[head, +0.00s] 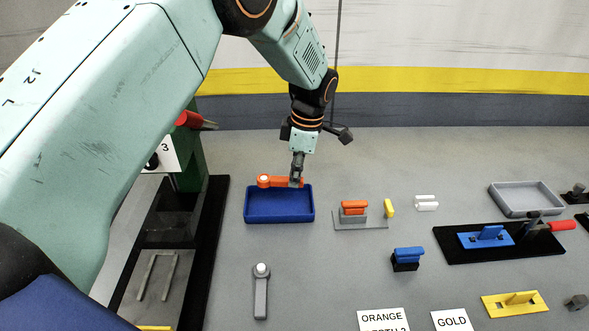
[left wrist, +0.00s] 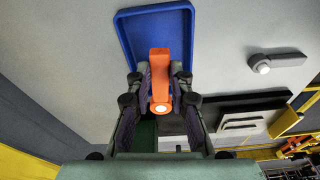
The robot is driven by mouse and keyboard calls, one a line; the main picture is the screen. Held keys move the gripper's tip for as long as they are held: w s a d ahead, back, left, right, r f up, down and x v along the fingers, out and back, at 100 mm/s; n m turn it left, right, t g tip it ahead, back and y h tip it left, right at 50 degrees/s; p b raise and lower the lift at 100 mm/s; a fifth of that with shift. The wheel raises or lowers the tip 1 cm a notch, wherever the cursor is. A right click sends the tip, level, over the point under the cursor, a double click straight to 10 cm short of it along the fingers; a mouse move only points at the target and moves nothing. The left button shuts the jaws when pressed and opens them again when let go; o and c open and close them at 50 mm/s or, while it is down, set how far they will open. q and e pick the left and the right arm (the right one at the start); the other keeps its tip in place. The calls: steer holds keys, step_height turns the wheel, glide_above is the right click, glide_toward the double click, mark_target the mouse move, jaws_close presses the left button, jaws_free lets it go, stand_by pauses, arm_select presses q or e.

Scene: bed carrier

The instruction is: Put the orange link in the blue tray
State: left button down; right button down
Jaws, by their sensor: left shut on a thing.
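The orange link (head: 275,181) has a round end with a white top. My left gripper (head: 297,181) is shut on it, near the end away from the white top. The blue tray (head: 279,215) lies on the table just below, and the link overlaps its back rim in the head view. In the left wrist view, the link (left wrist: 160,65) shows between the fingers of my gripper (left wrist: 161,88), in front of the tray (left wrist: 134,38). The gap between link and tray is hard to judge. The tray's visible floor is empty. My right gripper is not in view.
A grey link (head: 261,292) lies in front of the tray. A grey stand with orange pieces (head: 354,208) is to its right. A black-based fixture with a green post (head: 190,157) stands to the left. A grey tray (head: 526,200) is at the far right.

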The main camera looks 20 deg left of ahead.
arm_select(q)
steer(key=f+b, duration=0.1)
steer(key=f, duration=0.1)
steer(key=f+b, duration=0.1)
steer(key=shift+s+a+f, duration=0.2)
steer(key=shift+a+f, duration=0.15)
steer(key=shift+a, duration=0.05)
steer(key=shift+f, duration=0.4)
steer(key=shift+w+d+f+b, duration=0.15)
steer(key=shift+f+b, duration=0.1)
steer(key=shift+f, duration=0.15)
steer(key=shift+w+d+f+b, duration=0.15)
steer(key=shift+f+b, duration=0.1)
steer(key=shift+f, duration=0.15)
steer(key=shift+s+a, duration=0.2)
steer(key=shift+a, duration=0.05)
steer(key=c, duration=1.5)
jaws_free()
steer(key=shift+c, duration=0.2)
steer(key=o, duration=0.4)
steer(key=shift+w+d, duration=0.1)
steer(key=shift+d, duration=0.05)
